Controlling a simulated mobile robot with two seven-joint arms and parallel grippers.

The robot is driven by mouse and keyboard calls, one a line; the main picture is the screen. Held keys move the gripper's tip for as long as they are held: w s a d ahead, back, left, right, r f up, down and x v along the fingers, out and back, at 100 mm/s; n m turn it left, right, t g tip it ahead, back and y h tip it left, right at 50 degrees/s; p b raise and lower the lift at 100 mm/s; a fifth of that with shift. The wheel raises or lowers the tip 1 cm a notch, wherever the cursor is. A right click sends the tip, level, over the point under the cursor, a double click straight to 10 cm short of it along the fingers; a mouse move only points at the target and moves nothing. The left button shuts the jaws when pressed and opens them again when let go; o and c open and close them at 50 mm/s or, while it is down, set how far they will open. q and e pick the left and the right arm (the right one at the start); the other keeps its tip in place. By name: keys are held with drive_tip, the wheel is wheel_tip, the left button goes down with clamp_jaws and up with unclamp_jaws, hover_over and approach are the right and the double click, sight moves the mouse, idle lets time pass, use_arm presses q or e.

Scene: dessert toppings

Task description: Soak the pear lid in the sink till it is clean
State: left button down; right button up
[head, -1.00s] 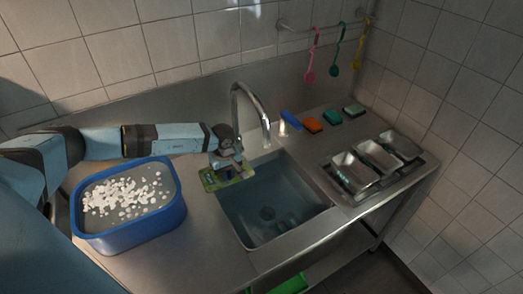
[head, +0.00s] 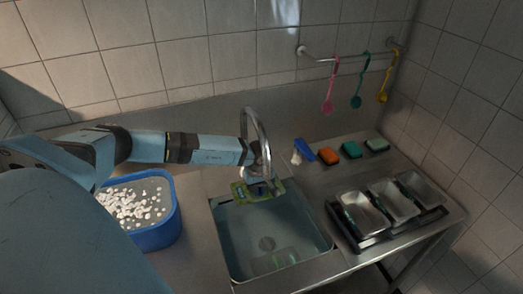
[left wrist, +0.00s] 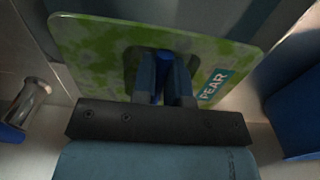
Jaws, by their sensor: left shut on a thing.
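The pear lid (head: 243,193) is a flat pale plate with green smears. It shows large in the left wrist view (left wrist: 90,45), with a teal "PEAR" label and a blue handle. My left gripper (left wrist: 166,82) is shut on that handle; in the head view the gripper (head: 262,184) holds the lid roughly level over the back of the sink (head: 218,245), beside the faucet. The sink holds clear bluish water with a drain at the bottom. The lid appears above the water. My right gripper is not in view.
The curved metal faucet (head: 262,125) stands close to my left gripper. A blue tub (head: 155,238) with white pieces stands left of the sink. Several sponges, including an orange one (head: 328,156), lie behind right. Metal trays (head: 362,215) stand at right. Utensils hang on a wall rail.

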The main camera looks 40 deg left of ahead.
use_arm(q)
wheel_tip(320, 180, down, 2)
drive_tip(key=shift+w+d+f+b, duration=0.1)
drive_tip(key=shift+f+b, duration=0.05)
drive_tip(key=shift+b, duration=0.3)
wheel_tip(320, 180, down, 13)
drive_tip(key=b, duration=1)
drive_tip(key=shift+b, duration=0.35)
drive_tip(key=shift+f+b, duration=1)
drive_tip(key=shift+f, duration=0.05)
drive_tip(key=c, duration=1.1)
unclamp_jaws()
